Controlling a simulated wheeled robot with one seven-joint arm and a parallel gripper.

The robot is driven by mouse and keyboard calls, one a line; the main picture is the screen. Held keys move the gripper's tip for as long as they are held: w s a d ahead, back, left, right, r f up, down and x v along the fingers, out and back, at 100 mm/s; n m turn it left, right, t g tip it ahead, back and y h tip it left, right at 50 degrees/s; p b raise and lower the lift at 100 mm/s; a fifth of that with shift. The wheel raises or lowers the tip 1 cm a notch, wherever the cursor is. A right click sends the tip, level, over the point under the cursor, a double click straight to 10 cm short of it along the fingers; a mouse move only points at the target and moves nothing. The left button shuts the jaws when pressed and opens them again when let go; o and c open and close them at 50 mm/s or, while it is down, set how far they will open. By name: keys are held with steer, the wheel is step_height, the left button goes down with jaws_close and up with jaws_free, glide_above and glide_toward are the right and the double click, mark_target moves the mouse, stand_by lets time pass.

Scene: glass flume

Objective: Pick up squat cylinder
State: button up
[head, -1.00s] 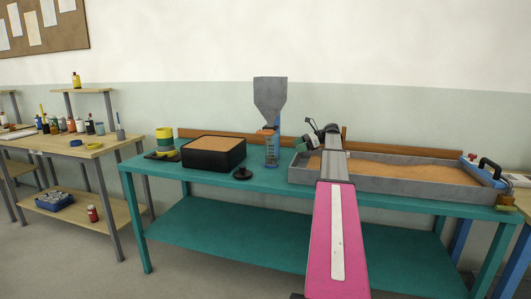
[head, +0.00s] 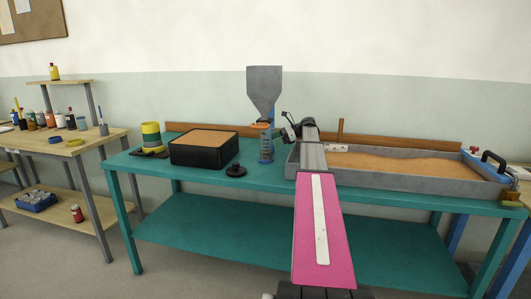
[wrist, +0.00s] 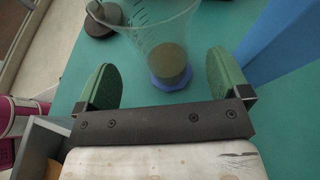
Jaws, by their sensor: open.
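The squat cylinder appears to be the clear graduated cylinder (head: 266,146) with a blue foot, standing upright on the teal bench below the grey hopper. In the wrist view the clear cylinder (wrist: 158,32) shows its scale marks, a dark brown disc-like area at its bottom and a blue angular base. My gripper (wrist: 161,78) is open, its two green pads to the left and right of the cylinder's lower part in the picture, with gaps on both sides. Whether the cylinder is between the pads or just beyond them is unclear. In the head view my gripper (head: 289,133) is just right of the cylinder.
The hopper (head: 264,90) hangs above the cylinder. A black knobbed disc (head: 236,171) stands left of it, near a black sand-filled box (head: 203,155). A long grey sand tray (head: 410,181) lies to the right. The bench front by the disc is clear.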

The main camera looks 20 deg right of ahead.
mark_target(268, 142)
steer(key=x, duration=0.4)
steer(key=shift+w+a+f, duration=0.15)
steer(key=shift+w+f, duration=0.1)
steer(key=shift+f, duration=0.05)
steer(key=shift+c, duration=0.2)
steer(key=c, duration=1.1)
steer(key=shift+o, duration=0.2)
steer(key=shift+r, duration=0.2)
